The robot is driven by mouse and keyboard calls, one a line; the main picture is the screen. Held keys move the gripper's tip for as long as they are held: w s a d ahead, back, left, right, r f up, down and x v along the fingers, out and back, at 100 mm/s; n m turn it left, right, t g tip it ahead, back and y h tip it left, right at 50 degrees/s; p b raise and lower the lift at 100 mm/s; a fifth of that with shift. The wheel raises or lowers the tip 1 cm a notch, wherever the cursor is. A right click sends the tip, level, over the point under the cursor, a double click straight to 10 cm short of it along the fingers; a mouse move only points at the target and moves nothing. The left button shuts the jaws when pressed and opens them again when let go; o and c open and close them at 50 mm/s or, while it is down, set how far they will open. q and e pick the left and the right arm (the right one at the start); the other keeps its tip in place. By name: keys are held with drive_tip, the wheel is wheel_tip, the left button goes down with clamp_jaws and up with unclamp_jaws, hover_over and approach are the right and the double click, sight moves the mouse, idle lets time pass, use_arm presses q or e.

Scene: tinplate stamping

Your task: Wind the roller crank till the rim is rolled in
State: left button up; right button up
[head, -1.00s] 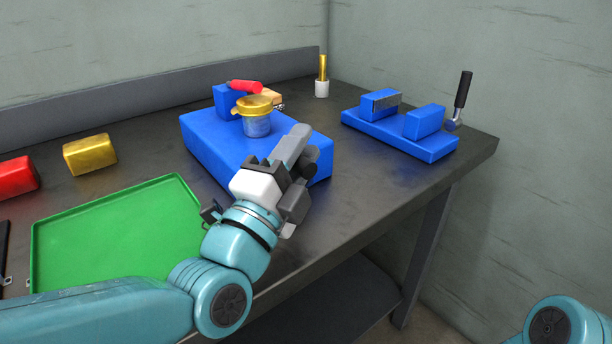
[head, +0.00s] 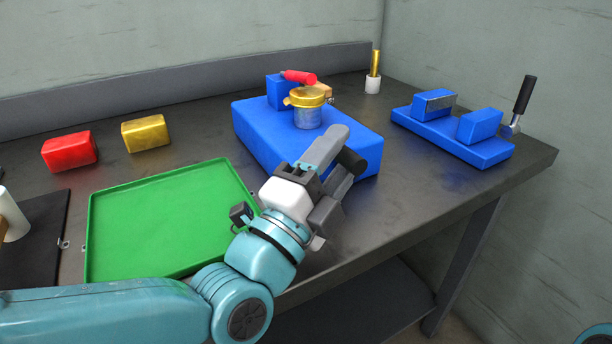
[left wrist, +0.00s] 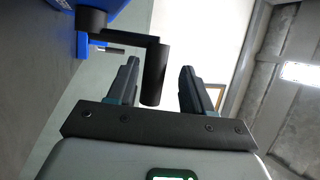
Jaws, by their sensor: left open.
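The rolling machine's blue base (head: 265,133) stands on the bench. A silver can (head: 307,118) with a gold top (head: 306,96) stands on it, beside a blue block (head: 281,93) with a red-handled part (head: 299,76). The black roller crank shows in the left wrist view (left wrist: 155,75), its upright grip between my left fingers, nearer the left finger. My left gripper (head: 343,152) is open at the base's near right side, around the dark grip (head: 350,162); I see no clear contact. The gripper hides the crank's joint in the head view. My right gripper is out of view.
A green tray (head: 105,225) lies left of the machine, with red (head: 69,151) and gold (head: 146,133) blocks behind it. A blue fixture with a black lever (head: 524,94) stands at the right. A gold rod in a white holder (head: 373,84) stands at the back.

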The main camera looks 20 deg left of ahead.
use_arm(q)
drive_tip(key=s+a, duration=0.3)
drive_tip(key=s, duration=0.6)
drive_tip(key=shift+s+a, duration=0.15)
drive_tip(key=shift+a, duration=0.1)
